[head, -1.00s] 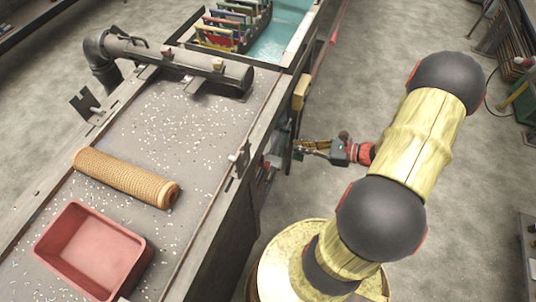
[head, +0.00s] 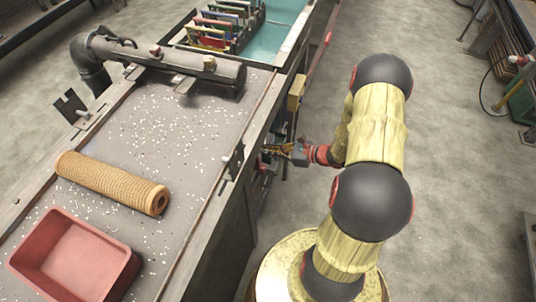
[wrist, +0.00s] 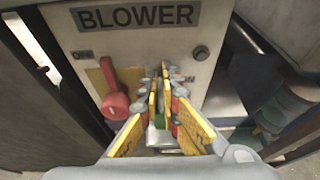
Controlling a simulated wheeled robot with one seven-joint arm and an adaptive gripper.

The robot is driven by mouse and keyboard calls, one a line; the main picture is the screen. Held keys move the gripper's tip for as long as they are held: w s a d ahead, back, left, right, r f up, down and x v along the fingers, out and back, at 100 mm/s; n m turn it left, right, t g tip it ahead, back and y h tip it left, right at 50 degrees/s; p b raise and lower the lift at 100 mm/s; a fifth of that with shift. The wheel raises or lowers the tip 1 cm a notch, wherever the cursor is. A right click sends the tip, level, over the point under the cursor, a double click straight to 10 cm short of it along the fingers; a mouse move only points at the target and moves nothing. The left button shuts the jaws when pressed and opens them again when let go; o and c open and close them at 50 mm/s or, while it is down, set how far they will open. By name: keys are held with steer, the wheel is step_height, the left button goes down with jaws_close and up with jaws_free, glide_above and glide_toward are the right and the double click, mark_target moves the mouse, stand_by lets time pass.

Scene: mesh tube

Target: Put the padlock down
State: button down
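My gripper (wrist: 160,92) points at a pale panel marked BLOWER in the wrist view. Its yellow-padded fingers are close together, with only a thin gap at the tips. I cannot make out a padlock in either view. Nothing clearly shows between the fingertips, though a small thing there could be hidden. A red handle (wrist: 115,95) is on the panel, just left of the fingers. In the head view my gripper (head: 272,152) is beside the bench's right side, too small to show detail.
The panel (wrist: 200,80) carries a dark round knob (wrist: 200,52) at right. On the bench (head: 190,150) are a mesh tube (head: 110,182), a red tray (head: 125,265), a dark pipe (head: 180,62) and scattered white bits. Open floor (head: 460,190) lies to the right.

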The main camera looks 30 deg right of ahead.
steer(key=shift+f, duration=0.65)
steer(key=shift+f+b, duration=0.2)
steer(key=shift+b, duration=0.1)
steer(key=c, duration=2.3)
jaws_free()
steer(key=shift+r, duration=0.15)
